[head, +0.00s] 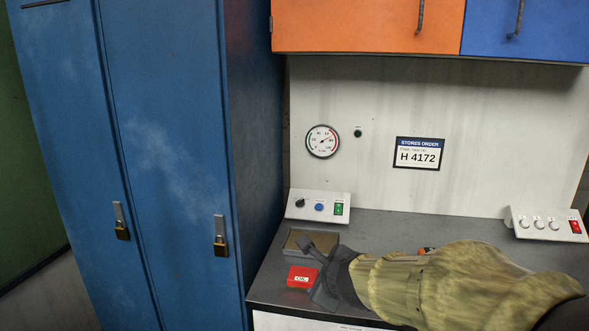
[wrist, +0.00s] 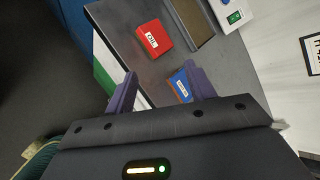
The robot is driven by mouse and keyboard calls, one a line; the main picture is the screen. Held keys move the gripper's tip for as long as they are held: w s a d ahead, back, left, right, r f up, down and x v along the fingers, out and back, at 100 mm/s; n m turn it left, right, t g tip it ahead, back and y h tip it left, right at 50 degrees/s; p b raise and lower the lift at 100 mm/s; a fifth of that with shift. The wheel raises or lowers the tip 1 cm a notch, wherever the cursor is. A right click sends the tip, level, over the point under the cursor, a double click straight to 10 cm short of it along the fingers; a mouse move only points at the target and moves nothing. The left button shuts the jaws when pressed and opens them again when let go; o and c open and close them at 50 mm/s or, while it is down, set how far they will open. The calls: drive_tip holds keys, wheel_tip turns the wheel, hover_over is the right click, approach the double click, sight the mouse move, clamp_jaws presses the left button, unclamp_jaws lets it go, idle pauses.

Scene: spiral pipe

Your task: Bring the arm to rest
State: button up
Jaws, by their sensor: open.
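My gripper (head: 315,268) is above the left part of the grey worktop (head: 375,226) in the head view, at the end of my arm, which reaches in from the right in a yellow-green sleeve. In the wrist view my gripper (wrist: 160,72) has its two purple fingers apart, with nothing held between them. A red box marked OIL (head: 301,277) lies close by the fingers on the worktop. It also shows ahead of the fingers in the wrist view (wrist: 152,38).
A shallow tray (head: 291,241) lies behind the red box. A blue and orange labelled item (wrist: 182,84) shows between the fingers. Control boxes (head: 318,206) (head: 546,224) stand at the back. Blue lockers (head: 170,130) rise at left; cabinets (head: 370,25) hang above.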

drive_tip(key=s+d+f+n+g+h, duration=0.1)
drive_tip(key=s+d+f+n+g, duration=0.35)
drive_tip(key=s+f+n, duration=0.55)
drive_tip(key=s+d+f+n+g+h, duration=0.1)
drive_tip(key=s+d+f+n+g, duration=0.35)
drive_tip(key=n, duration=0.85)
wheel_tip(320, 180, up, 21)
drive_tip(key=s+t+p, duration=0.1)
drive_tip(key=p, duration=2)
drive_tip(key=shift+d+t, duration=0.3)
drive_tip(key=shift+s+f, duration=0.1)
drive_tip(key=shift+f, duration=0.05)
